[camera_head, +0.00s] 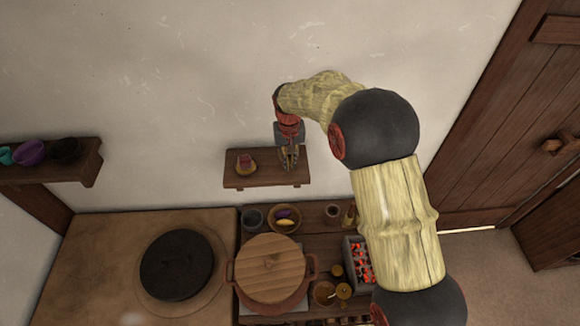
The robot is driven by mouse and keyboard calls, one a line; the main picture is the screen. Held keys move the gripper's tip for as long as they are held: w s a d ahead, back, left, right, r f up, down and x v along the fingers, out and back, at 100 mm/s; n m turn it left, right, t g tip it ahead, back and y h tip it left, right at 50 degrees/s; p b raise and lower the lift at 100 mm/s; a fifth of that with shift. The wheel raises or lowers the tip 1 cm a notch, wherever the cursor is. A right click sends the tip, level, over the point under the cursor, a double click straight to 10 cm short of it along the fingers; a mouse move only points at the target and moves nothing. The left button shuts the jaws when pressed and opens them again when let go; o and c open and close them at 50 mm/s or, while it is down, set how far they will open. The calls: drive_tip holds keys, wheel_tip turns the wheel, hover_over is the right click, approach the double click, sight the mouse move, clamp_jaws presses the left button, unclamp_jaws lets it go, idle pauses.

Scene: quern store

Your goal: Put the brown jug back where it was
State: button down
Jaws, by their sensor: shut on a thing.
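My gripper (289,163) points down at the right part of the small wall shelf (262,182). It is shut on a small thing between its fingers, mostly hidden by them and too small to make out. I cannot tell whether it is the brown jug, or whether it touches the shelf. I cannot tell whether either is the jug.
Below are a grey cup (253,218), a bowl (286,217), a wooden-lidded pot (270,268) and a tray of glowing coals (360,262). The wall above is bare.

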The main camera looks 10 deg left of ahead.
drive_tip(key=shift+w+f+p, duration=0.15)
drive_tip(key=shift+f+p, duration=0.25)
drive_tip(key=shift+f, duration=1.3)
drive_tip(key=shift+f, duration=0.1)
drive_tip(key=c, duration=2.4)
unclamp_jaws()
drive_tip(key=shift+f, duration=0.1)
drive_tip(key=o, duration=0.4)
drive_tip(key=shift+c, duration=0.2)
drive_tip(key=shift+o, duration=0.6)
